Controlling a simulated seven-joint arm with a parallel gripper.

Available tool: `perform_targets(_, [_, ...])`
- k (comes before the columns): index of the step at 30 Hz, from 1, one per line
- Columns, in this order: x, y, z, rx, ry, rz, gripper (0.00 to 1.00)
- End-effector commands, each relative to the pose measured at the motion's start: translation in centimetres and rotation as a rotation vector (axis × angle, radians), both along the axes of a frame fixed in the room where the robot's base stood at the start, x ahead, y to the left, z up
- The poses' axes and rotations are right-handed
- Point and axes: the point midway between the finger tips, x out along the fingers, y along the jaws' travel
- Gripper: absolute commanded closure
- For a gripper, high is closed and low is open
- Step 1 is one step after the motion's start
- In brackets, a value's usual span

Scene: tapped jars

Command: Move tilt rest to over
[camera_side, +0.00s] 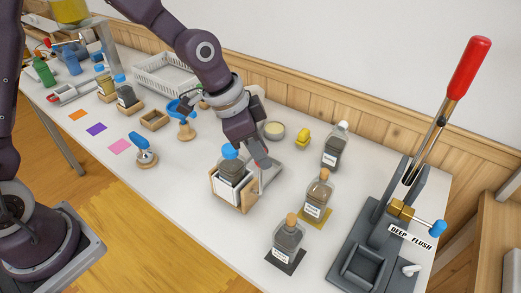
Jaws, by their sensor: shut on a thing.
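A wooden rest (217,187) stands in the middle of the table, and I take it to be the tilt rest. It holds a dark-filled jar (229,168) with a blue cap (229,151) and a white front. The jar looks roughly upright. My gripper (262,163) is low at the rest's right side. It is shut on a small red-tipped part there, apparently the rest's handle, though its fingers mostly hide it. A thin upright piece shows below the fingertips.
Corked jars (287,240) (318,196) stand on mats at the front right; a dark jar (335,148) stands behind. A grey press (368,262) labelled DEEP FLUSH, with a red-handled lever (468,68), fills the right end. A white basket (165,75) is at the back. The front left-centre is clear.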

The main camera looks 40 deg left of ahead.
Motion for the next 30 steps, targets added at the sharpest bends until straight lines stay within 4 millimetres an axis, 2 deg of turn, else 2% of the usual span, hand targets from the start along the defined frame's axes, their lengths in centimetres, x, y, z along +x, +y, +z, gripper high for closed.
perform_targets(11, [0.8, 0.0, 0.0, -0.001, 0.048, 0.002, 1.0])
perform_targets(25, [4.0, 0.0, -0.5, -0.001, 0.263, 0.002, 1.0])
perform_targets(30, [5.1, 0.0, -0.9, 0.0, 0.267, 0.001, 1.0])
